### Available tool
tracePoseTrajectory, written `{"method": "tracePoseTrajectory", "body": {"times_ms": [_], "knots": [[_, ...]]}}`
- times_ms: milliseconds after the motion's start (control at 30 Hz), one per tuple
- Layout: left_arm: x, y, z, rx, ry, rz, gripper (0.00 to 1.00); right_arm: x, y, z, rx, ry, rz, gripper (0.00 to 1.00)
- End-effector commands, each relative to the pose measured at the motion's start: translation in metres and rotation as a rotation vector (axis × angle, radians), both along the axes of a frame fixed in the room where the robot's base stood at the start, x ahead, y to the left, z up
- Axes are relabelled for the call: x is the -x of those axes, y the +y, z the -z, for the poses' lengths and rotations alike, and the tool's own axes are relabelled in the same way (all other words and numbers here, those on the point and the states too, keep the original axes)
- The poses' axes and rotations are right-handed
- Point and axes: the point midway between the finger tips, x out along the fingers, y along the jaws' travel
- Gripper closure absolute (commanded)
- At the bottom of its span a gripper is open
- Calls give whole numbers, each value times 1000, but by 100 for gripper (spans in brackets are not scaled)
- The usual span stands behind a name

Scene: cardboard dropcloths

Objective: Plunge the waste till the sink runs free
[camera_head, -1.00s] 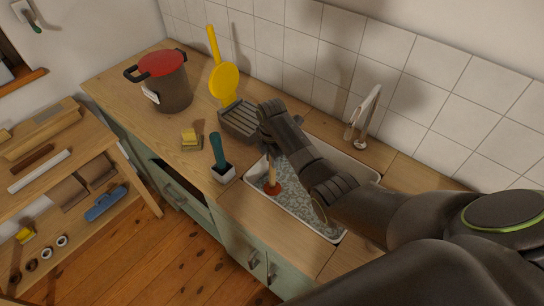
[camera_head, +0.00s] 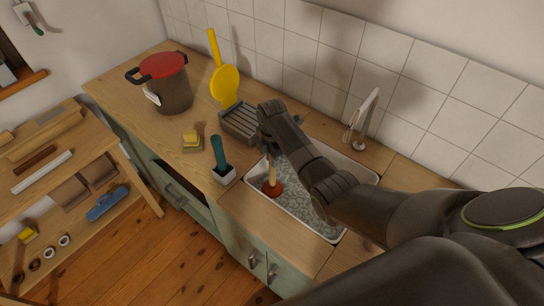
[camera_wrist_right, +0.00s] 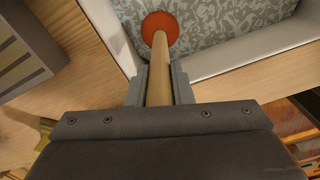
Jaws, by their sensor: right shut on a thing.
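The plunger has a red cup (camera_head: 272,189) and a pale wooden handle. It stands roughly upright at the left end of the white-rimmed sink (camera_head: 335,238). A grey-white mottled surface fills the basin; I cannot tell how deep it is. My right gripper (camera_head: 267,148) is shut on the plunger handle above the cup. In the right wrist view the handle (camera_wrist_right: 159,82) runs between both fingers down to the red cup (camera_wrist_right: 160,28). The waste is hidden. My left gripper is not in view.
A chrome tap (camera_head: 362,120) stands behind the sink. A ridged grey rack (camera_head: 238,122), a green-handled brush (camera_head: 219,152) in a white holder, a yellow sponge (camera_head: 191,140) and a red-lidded pot (camera_head: 170,90) are to the left. A shelf unit stands at far left.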

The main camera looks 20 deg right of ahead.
Motion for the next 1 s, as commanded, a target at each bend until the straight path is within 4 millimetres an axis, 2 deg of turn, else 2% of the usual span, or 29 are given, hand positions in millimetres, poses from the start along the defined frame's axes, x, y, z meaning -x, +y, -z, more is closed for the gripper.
{"method": "tracePoseTrajectory", "body": {"times_ms": [333, 767, 1000], "knots": [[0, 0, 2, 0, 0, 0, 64, -1, 0, 2, 0, -2, 0, 100], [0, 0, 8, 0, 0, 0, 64, -1, 0, 14, -1, -3, -1, 100], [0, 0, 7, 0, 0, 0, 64, -1, 0, 13, -1, -3, -1, 100]]}}
